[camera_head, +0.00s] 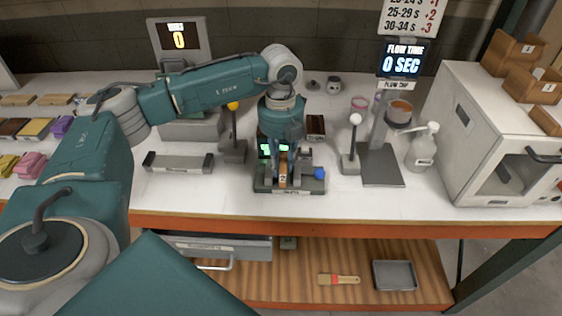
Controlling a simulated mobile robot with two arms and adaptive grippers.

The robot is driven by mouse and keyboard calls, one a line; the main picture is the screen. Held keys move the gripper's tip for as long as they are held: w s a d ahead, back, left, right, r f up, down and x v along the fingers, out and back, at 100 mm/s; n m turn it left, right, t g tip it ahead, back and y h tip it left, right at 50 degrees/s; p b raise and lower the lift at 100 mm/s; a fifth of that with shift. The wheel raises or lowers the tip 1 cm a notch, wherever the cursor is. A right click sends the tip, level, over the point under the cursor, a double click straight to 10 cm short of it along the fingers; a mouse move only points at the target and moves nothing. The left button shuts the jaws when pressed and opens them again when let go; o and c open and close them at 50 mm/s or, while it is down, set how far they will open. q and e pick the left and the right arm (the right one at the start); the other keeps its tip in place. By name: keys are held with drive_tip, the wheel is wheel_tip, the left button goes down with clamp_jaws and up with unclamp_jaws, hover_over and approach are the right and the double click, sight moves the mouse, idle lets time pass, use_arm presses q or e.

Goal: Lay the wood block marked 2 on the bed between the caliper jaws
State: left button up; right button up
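The wood block marked 2 (283,181) is a small tan piece with a dark numeral on its front face. It is at the caliper (312,186), a dark device with a blue knob at its right and a label on its front, in the middle of the white table. My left gripper (282,168) points down over the caliper, its fingers close around the block. The block is between the jaws as seen from here. The fingers partly hide block and jaws, so I cannot tell whether it touches the bed. My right gripper is not in view.
A grey bar-shaped holder (178,163) lies left of the caliper. The table's front edge is close.

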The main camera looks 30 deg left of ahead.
sight(281, 163)
use_arm(q)
drive_tip(key=o, duration=0.3)
drive_tip(key=shift+r, duration=0.5)
wheel_tip(281, 163, up, 11)
drive_tip(key=b, duration=0.2)
drive_tip(key=shift+r+b, duration=0.15)
drive_tip(key=shift+b, duration=0.2)
